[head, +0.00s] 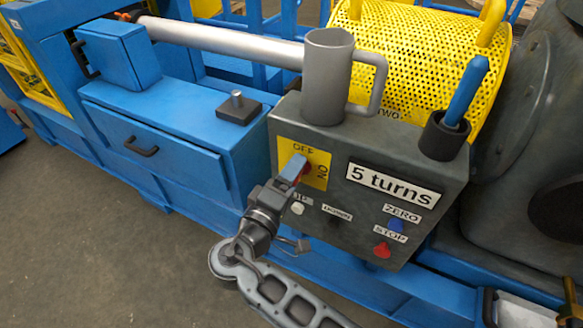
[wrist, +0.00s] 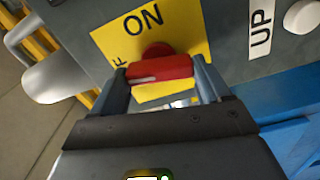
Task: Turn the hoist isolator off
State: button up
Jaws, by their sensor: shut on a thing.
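The hoist isolator is a red knob (wrist: 158,68) on a yellow plate (wrist: 188,28) marked OFF and ON. In the head view the plate (head: 318,158) is at the upper left of the grey control box (head: 400,165), with OFF along its top and ON at its right. My gripper (wrist: 161,73) is shut on the red knob, one finger at each end of its bar. A white line on the bar lies towards the left finger in the wrist view, near the partly hidden OFF lettering. In the head view my gripper (head: 294,171) hides most of the knob.
A grey mug (head: 327,80) stands on the box's top edge. A blue handle (head: 466,92) rises from a black socket at the right. Labelled buttons, including blue ZERO (head: 396,226) and red STOP (head: 382,250), sit below. A blue drawer cabinet (head: 165,150) is at left.

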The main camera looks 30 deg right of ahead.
jog(key=shift+w+d+n+p, duration=0.1)
jog(key=shift+n+p, duration=0.65)
jog(key=shift+n, duration=0.35)
jog(key=o, duration=1)
jog(key=shift+v, duration=3.9)
jog(key=shift+f, duration=0.1)
